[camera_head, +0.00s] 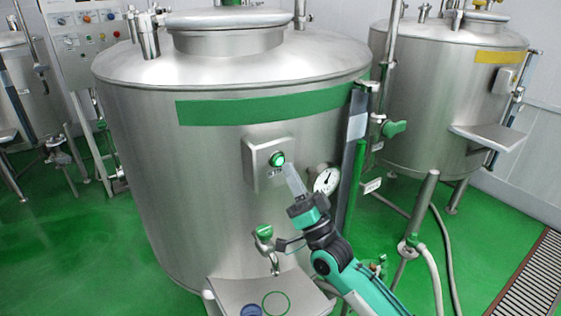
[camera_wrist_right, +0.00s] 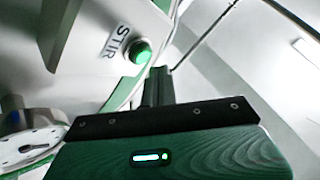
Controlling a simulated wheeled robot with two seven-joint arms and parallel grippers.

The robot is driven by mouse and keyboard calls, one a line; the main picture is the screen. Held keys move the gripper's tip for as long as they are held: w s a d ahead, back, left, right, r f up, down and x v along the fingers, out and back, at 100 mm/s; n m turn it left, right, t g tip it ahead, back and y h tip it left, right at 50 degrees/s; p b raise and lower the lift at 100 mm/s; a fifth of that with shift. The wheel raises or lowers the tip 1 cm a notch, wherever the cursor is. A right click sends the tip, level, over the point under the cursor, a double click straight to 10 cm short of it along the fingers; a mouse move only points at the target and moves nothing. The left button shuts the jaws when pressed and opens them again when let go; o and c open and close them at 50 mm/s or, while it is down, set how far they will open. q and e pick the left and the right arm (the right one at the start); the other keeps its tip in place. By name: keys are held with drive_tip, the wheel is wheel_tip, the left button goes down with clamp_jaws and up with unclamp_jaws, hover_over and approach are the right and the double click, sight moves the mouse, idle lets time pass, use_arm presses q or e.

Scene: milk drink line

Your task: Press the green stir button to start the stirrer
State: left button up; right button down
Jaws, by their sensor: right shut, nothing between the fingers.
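The green stir button (camera_head: 277,158) sits on a small metal box (camera_head: 253,165) on the front of the large tank. It looks bright green. In the right wrist view the button (camera_wrist_right: 139,52) shows beside the word STIR. My right gripper (camera_head: 287,168) is shut and empty, its fingertips just right of and below the button. In the right wrist view the shut fingers (camera_wrist_right: 158,72) stand close beside the button; I cannot tell whether they touch it. My left gripper is not in view.
A round dial gauge (camera_head: 326,180) is right of the button box. A tap (camera_head: 264,236) with a green handle hangs below, over a metal shelf (camera_head: 228,290) with ring marks. A green pipe (camera_head: 354,185) stands at the right. A second tank (camera_head: 440,100) is behind.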

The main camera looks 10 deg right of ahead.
drive_tip(key=s, duration=0.2)
drive_tip(key=s+d, duration=0.1)
drive_tip(key=s+d+p, duration=0.1)
drive_tip(key=s, duration=0.1)
drive_tip(key=shift+s, duration=0.3)
